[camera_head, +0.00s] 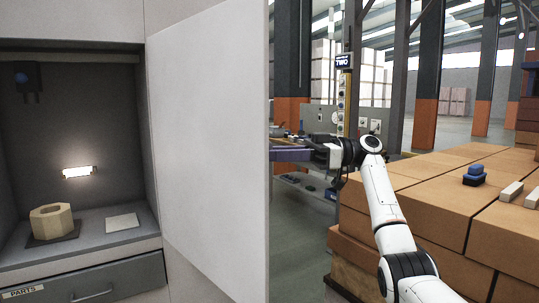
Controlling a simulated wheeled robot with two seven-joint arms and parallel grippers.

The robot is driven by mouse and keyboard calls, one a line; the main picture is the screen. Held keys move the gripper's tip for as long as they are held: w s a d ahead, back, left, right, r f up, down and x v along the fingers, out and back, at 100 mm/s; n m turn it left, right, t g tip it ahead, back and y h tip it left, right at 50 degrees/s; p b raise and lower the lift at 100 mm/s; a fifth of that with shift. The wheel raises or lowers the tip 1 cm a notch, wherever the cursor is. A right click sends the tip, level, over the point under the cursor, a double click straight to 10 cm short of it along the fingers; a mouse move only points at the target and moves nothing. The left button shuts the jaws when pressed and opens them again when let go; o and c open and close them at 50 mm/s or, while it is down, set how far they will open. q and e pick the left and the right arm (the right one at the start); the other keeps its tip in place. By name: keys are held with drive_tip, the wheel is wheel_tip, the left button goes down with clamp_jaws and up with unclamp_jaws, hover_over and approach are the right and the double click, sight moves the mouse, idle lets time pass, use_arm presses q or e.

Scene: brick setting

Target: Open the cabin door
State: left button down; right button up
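The cabin door (208,130) is a plain pale panel standing swung out from the right side of a grey cabinet (72,19). The cabinet's lit niche is exposed on the left. No handle shows on the door's visible face. My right gripper (305,150) is just right of the door's free edge, pointing left towards it. Its fingertips are small and dark against the clutter behind, so their opening and any contact with the door are unclear. My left gripper is out of view.
Inside the niche are a pale hexagonal ring (50,222) on a dark pad, a white card (122,222) and a small lamp (79,172). A drawer (85,283) lies below. Stacked brown boxes (440,205) stand at right. Open floor shows beyond the door edge.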

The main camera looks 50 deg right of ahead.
drive_tip(key=v, duration=1)
drive_tip(key=shift+b, duration=0.3)
drive_tip(key=shift+s+d, duration=0.1)
drive_tip(key=shift+s, duration=0.05)
